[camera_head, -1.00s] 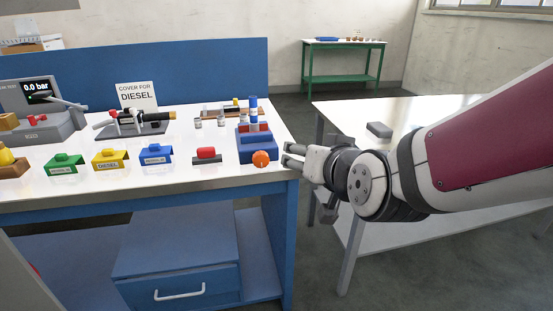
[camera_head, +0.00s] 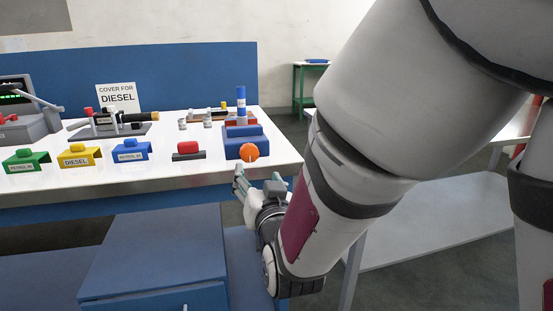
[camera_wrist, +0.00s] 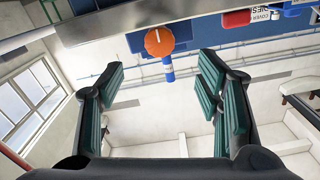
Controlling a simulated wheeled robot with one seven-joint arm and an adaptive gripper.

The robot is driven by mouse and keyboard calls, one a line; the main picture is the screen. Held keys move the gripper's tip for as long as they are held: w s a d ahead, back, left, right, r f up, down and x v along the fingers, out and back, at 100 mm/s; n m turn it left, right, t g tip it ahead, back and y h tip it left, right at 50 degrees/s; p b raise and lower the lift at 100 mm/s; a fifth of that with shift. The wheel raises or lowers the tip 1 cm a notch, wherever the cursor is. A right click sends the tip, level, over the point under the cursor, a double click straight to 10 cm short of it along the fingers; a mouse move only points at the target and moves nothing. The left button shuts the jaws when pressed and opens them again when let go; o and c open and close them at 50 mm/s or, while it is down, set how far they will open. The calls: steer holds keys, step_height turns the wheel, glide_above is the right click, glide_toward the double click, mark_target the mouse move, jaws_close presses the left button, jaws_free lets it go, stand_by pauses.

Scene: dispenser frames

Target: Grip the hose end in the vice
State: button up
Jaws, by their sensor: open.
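A blue vice-like block (camera_head: 245,143) stands at the table's front right corner, with a round orange knob (camera_head: 249,152) on its front face. An upright blue cylinder (camera_head: 241,98) rises at the block; it may be the hose end, but I cannot tell whether it sits between jaws. In the wrist view the knob (camera_wrist: 159,42) is at the top middle, with the blue cylinder (camera_wrist: 168,70) below it. My gripper (camera_head: 258,186) is open and empty, just below and in front of the knob, near the table edge. Its spread fingers (camera_wrist: 160,95) show in the wrist view.
Left of the block on the white table stand a red piece (camera_head: 188,149), blue (camera_head: 131,150), yellow (camera_head: 80,156) and green (camera_head: 27,160) covers, and a sign (camera_head: 118,98). A blue drawer cabinet (camera_head: 155,250) is below. A grey side table (camera_head: 440,215) is at right.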

mark_target(250, 156)
steer(key=b+x, duration=0.1)
steer(key=x, duration=0.9)
steer(key=shift+w, duration=0.25)
steer(key=shift+c, duration=0.6)
steer(key=shift+b, duration=0.4)
steer(key=c, duration=1)
